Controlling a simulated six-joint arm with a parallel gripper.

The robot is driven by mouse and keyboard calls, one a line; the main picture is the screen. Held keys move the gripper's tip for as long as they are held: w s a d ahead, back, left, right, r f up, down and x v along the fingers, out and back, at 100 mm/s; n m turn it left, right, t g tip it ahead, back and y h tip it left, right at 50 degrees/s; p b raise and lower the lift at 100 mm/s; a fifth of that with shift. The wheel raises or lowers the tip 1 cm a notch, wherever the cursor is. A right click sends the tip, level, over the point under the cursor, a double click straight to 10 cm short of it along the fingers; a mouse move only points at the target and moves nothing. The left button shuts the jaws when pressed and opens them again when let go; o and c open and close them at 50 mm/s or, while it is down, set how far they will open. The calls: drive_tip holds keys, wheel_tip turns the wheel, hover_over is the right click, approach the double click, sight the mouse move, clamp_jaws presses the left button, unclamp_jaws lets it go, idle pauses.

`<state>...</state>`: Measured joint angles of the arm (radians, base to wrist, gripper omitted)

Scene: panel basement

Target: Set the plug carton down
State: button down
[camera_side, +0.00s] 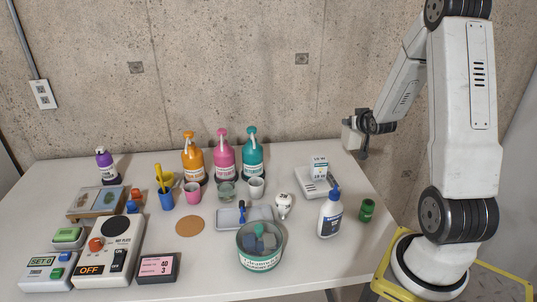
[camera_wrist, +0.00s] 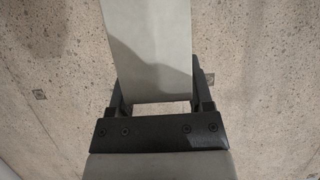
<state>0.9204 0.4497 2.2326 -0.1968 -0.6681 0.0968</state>
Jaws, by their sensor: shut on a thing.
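The plug carton appears to be the plain pale-grey box (camera_side: 350,136) in my gripper (camera_side: 361,140), high above the table's back right part and near the concrete wall. In the wrist view the same pale carton (camera_wrist: 150,45) fills the space between the two dark fingers of my gripper (camera_wrist: 155,88). The gripper is shut on it. Its far end runs out of the top of the wrist view, and no print shows on the face I see.
The white table (camera_side: 345,185) holds a scale (camera_side: 313,188) bearing a small labelled box (camera_side: 319,167), a pump bottle (camera_side: 331,216), a green can (camera_side: 367,210), a light bulb (camera_side: 283,203) and a green tub (camera_side: 247,258). Bottles stand at the back. Bare tabletop shows at the front right.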

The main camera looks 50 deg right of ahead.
wheel_tip(320, 180, up, 12)
drive_tip(key=w+a+n+t+y, duration=0.2)
drive_tip(key=w+a+n+y, duration=0.1)
drive_tip(key=w+a, duration=0.55)
drive_tip(key=w+a+n+t+y, duration=0.1)
drive_tip(key=w+a+n+y, duration=0.3)
drive_tip(key=a, duration=0.7)
drive_tip(key=w+a+n+y, duration=0.3)
drive_tip(key=a+n+y, duration=0.35)
drive_tip(key=a, duration=2.25)
wheel_tip(320, 180, down, 11)
drive_tip(key=shift+s+a, duration=0.2)
drive_tip(key=shift+f, duration=0.15)
